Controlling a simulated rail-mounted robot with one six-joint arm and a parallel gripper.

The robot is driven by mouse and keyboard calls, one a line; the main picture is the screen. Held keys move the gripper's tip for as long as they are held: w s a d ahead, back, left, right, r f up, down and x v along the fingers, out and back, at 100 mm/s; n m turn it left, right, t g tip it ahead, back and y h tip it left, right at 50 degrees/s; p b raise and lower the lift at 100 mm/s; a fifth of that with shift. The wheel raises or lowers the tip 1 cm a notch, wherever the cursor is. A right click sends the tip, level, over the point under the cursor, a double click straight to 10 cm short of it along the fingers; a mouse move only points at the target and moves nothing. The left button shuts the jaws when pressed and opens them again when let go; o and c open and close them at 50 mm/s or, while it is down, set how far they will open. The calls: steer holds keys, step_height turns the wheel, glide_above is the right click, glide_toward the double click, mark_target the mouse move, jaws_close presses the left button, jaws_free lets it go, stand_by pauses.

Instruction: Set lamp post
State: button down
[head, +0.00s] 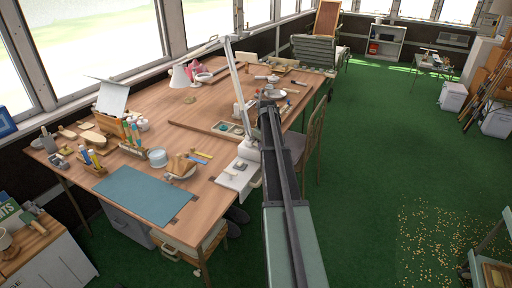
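A white desk lamp stands at the right edge of the long wooden table. Its post (239,92) rises from a white base (249,150) and leans slightly left toward its top. A thin upper arm runs left from the top of the post to a white cone shade (180,77). My arm reaches from the bottom of the picture up to just right of the lamp post. My gripper (269,97) is at its far end, small and dark against table items. Its fingers are not clear, and I cannot tell whether it touches anything.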

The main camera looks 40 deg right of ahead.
stand_by(0.3)
steer(key=c, duration=0.8)
jaws_free()
steer(key=shift+c, duration=0.2)
step_height(320, 180, up, 11)
steer(key=p, duration=1)
steer(key=shift+p, duration=0.4)
steer(key=shift+f, duration=0.1)
